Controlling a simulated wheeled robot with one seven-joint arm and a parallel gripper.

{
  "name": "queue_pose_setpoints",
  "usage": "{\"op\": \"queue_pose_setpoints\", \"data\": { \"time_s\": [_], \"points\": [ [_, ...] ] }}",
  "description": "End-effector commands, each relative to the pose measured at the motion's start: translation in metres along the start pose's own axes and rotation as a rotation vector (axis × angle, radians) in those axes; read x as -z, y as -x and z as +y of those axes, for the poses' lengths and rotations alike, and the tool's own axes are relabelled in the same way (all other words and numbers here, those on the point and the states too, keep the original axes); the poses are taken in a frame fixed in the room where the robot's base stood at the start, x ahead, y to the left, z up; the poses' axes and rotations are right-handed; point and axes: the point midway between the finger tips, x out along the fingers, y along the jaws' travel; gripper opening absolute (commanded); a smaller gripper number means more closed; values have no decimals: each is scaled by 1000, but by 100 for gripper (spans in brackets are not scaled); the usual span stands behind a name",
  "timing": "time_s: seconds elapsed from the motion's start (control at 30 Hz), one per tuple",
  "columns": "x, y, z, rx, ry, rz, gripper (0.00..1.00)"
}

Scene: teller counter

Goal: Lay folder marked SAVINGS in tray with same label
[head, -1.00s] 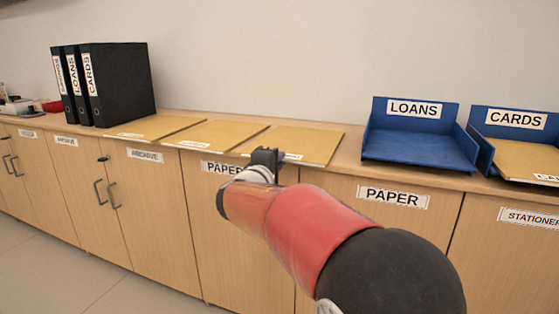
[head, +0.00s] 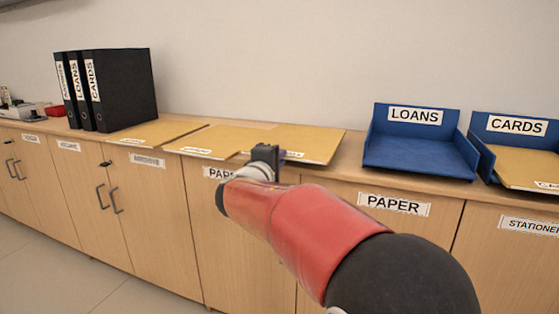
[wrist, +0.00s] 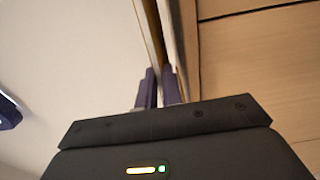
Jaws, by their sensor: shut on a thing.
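My gripper (head: 268,156) is at the counter's front edge, shut on the front edge of the rightmost tan folder (head: 312,142). That folder's left part overlaps the middle folder; its label is partly behind my gripper and cannot be read. In the wrist view, the gripper's two purplish fingers (wrist: 160,88) close on the folder's thin edge (wrist: 152,35). The middle folder (head: 203,141) and left folder (head: 155,132) lie flat, their labels too small to read. The blue trays in view are marked LOANS (head: 415,153) and CARDS (head: 516,127); no tray marked SAVINGS shows.
Black binders (head: 125,88) stand at the left of the counter. The CARDS tray holds a tan folder (head: 528,168). A short strip of bare counter (head: 350,162) lies between the held folder and the LOANS tray. Cabinet doors (head: 150,200) are below.

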Motion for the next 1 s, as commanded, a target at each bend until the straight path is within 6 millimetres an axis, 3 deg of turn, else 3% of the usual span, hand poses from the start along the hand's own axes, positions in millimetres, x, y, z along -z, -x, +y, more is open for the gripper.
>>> {"op": "queue_pose_setpoints", "data": {
  "time_s": [0.8, 1.0],
  "points": [
    [0, 116, 42, -2, -2, 3, 0],
    [0, 134, 48, -2, 0, 1, 0]
  ]
}}
